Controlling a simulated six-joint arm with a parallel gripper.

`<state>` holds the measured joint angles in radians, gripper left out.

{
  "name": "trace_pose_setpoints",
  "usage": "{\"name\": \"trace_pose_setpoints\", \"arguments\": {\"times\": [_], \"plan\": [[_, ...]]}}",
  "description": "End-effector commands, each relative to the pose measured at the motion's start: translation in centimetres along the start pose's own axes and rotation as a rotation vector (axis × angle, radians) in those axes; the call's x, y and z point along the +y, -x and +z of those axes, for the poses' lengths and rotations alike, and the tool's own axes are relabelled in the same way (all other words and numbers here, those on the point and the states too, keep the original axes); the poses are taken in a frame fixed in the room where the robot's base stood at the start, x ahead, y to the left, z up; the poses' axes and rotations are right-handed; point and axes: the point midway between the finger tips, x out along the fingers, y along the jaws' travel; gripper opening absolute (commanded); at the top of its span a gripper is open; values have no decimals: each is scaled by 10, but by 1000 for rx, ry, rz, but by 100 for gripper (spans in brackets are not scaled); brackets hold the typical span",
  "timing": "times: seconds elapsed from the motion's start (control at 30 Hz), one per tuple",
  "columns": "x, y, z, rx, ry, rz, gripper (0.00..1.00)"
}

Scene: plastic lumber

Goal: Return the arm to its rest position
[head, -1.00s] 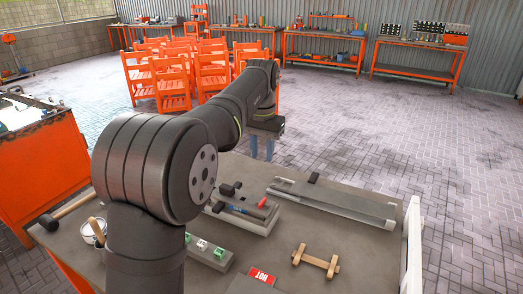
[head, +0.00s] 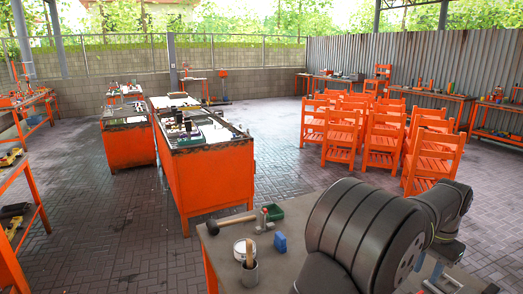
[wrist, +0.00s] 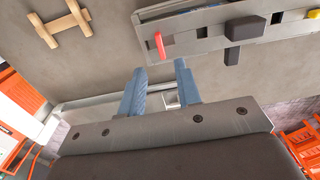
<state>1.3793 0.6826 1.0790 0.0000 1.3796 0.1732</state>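My arm (head: 365,230) fills the lower right of the head view, above the workbench. My gripper (wrist: 160,68) shows in the wrist view as two blue fingers spread apart, with nothing between them. It is above the grey bench top (wrist: 115,40). It touches no object that I can make out. In the head view the gripper is mostly hidden at the lower right edge.
On the bench lie a mallet (head: 230,222), a can with a brush (head: 249,272), a blue block (head: 280,242) and a green box (head: 273,213). The wrist view shows a wooden piece (wrist: 60,25) and a black block (wrist: 245,30). Orange chairs (head: 380,135) stand beyond.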

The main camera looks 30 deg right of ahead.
Motion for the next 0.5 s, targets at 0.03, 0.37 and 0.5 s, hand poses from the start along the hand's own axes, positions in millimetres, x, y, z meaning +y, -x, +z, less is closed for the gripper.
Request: {"name": "trace_pose_setpoints", "arguments": {"times": [0.03,0.37,0.5], "plan": [[0,-12,1,-5,0,1,31],[0,-66,0,-2,0,0,31],[0,-76,0,-1,0,0,31]]}}
